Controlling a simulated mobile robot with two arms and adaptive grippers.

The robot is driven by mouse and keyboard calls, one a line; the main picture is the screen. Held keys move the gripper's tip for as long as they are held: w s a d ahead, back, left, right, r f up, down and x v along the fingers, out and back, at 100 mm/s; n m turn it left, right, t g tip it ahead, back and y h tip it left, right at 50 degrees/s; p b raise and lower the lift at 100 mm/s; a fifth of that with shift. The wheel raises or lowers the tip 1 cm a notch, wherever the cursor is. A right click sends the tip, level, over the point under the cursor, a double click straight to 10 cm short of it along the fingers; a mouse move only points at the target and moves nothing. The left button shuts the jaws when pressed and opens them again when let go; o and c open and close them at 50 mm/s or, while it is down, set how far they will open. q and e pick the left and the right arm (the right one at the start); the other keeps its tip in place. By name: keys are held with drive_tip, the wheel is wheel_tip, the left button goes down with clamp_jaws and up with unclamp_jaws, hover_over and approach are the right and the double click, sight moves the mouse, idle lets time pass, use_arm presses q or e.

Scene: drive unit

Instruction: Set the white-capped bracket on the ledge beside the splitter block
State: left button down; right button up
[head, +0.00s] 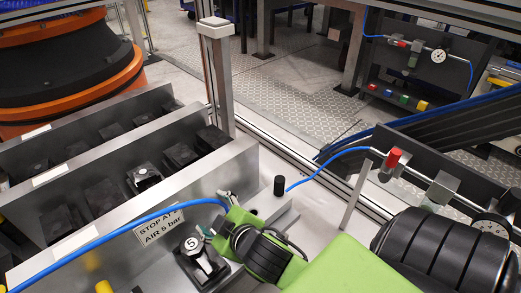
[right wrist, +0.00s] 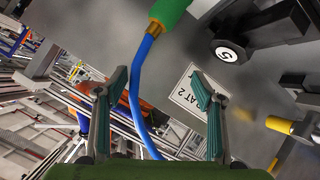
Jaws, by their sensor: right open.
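A grey upright post with a white cap (head: 214,27) fits the white-capped bracket; it stands at the back corner of the metal fixture in the head view. I cannot tell for sure which part is the splitter block. A metal block (head: 386,168) below a red knob sits on the right-hand air line. A light grey ledge (head: 285,222) lies in front of the fixture. My right gripper (head: 217,215) is open beside the fixture's front wall, well below the white cap. In the right wrist view its fingers (right wrist: 162,92) are apart. My left gripper is out of view.
A blue hose (head: 110,236) runs past the sign (head: 160,224) to my right gripper; the wrist view shows a blue hose (right wrist: 137,95) between the fingers, its depth unclear. A round part marked 5 (head: 191,243) sits close by.

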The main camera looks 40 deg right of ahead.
drive_tip(key=s+f+m+g, duration=0.2)
drive_tip(key=s+f+g, duration=0.2)
drive_tip(key=s, duration=0.5)
drive_tip(key=s+a+f+m+g+y, duration=0.1)
drive_tip(key=s+f+m+g, duration=0.1)
drive_tip(key=s+f+g, duration=0.2)
drive_tip(key=s+f, duration=0.3)
drive_tip(key=s, duration=0.3)
drive_tip(key=shift+f, duration=0.4)
drive_tip(key=shift+w, duration=0.15)
